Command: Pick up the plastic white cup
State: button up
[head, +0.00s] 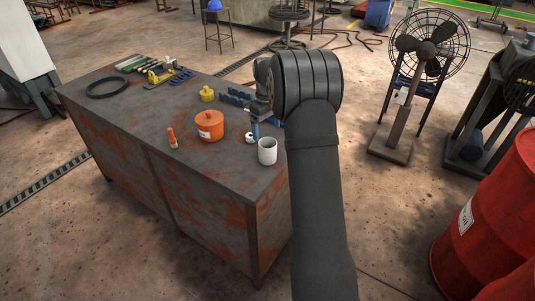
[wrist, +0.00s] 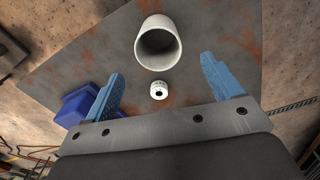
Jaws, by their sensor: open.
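The white cup (head: 267,154) stands upright on the rusty grey workbench (head: 215,185), near its right front corner. In the wrist view the cup (wrist: 146,60) is at top centre, with its open mouth facing the camera. My gripper (wrist: 162,68) is open, with its two blue fingers spread apart. The cup lies ahead of the gap between them, and neither finger appears to touch it. In the head view my arm covers much of the gripper; a blue finger shows just behind the cup.
A small white round item (wrist: 158,90) lies between the fingers and the cup. Blue blocks (head: 236,97) lie behind. The bench's front area is clear.

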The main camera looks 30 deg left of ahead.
aim_at(268, 151)
jog(key=f, duration=1.1)
jog(key=shift+d+f, duration=0.2)
jog(key=c, duration=1)
